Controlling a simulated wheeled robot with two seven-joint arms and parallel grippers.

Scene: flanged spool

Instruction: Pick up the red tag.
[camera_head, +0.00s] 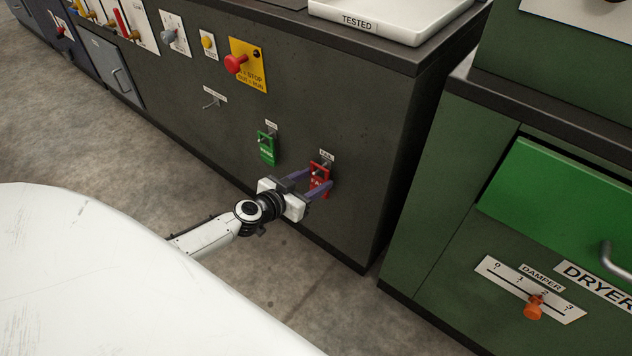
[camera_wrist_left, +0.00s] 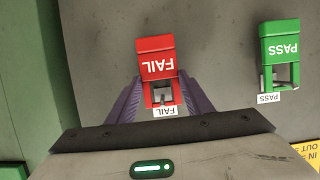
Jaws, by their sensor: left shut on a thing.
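The red tag (camera_head: 319,178) marked FAIL hangs on a hook on the dark front of the cabinet, below a small white label. It also shows upside down in the left wrist view (camera_wrist_left: 156,60). My left gripper (camera_head: 321,180) reaches it from the front, with one purple finger on each side of the tag. It is shut on the red tag, around its narrower hook end in the left wrist view (camera_wrist_left: 162,88). The hook is partly hidden by the tag. My right gripper is not in view.
A green PASS tag (camera_head: 266,148) hangs on its hook to the left of the red one. A bare hook (camera_head: 211,103) and a red stop knob (camera_head: 235,64) are farther left. A green dryer (camera_head: 560,200) stands at the right. A white tray (camera_head: 390,28) sits on top.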

